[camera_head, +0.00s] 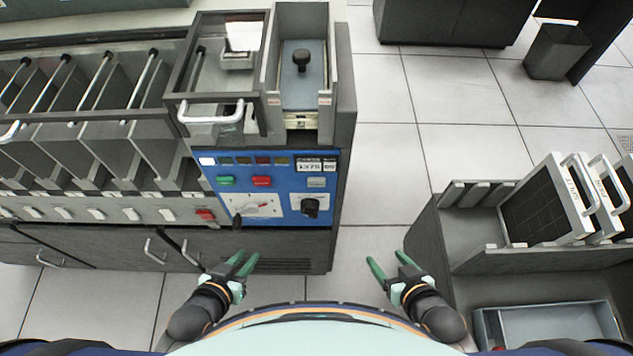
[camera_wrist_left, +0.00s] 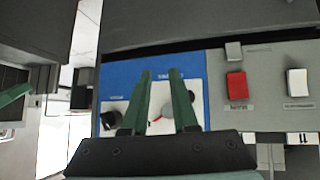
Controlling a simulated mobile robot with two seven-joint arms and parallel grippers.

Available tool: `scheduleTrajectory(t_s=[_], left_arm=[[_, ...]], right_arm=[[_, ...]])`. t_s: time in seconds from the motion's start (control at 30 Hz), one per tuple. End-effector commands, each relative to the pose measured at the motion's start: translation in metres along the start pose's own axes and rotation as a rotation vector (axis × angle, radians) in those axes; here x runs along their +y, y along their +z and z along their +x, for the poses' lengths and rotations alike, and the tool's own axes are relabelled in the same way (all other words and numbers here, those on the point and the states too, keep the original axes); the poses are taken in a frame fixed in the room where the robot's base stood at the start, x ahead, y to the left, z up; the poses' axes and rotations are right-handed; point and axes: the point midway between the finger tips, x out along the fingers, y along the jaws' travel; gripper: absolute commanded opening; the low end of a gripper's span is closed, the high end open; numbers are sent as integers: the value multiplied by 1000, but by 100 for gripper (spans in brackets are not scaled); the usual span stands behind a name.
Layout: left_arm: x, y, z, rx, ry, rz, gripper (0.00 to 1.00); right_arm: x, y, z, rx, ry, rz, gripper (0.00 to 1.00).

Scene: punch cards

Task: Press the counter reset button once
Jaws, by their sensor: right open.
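The blue control panel (camera_head: 285,180) is on the front of the card machine. A small counter display (camera_head: 316,166) sits at its upper right, with a grey button (camera_head: 317,182) just below. I cannot read that button's label. A green button (camera_head: 226,181) and a red button (camera_head: 262,181) sit further left. My left gripper (camera_head: 243,262) is open and empty in front of and below the panel, touching no button. In the left wrist view its fingers (camera_wrist_left: 160,75) are apart, with part of the panel behind. My right gripper (camera_head: 387,258) is open and empty, right of the machine.
A dial (camera_head: 257,205) and a black knob (camera_head: 311,207) are low on the panel. A clear-lidded card hopper (camera_head: 220,80) and a weighted card tray (camera_head: 303,75) are above. A rack (camera_head: 540,205) stands at the right. Free floor lies between.

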Motion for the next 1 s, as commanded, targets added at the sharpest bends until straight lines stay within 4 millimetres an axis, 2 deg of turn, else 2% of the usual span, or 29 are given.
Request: scheduleTrajectory(t_s=[0.03,0.2,0.23,1.0], left_arm=[[0,0,0,0,0,0,20],[0,0,0,0,0,0,1],[0,0,0,0,0,0,0],[1,6,-2,-11,1,-3,0]], right_arm=[[0,0,0,0,0,0,71],[0,0,0,1,0,0,71],[0,0,0,1,0,0,71],[1,-1,0,2,1,0,71]])
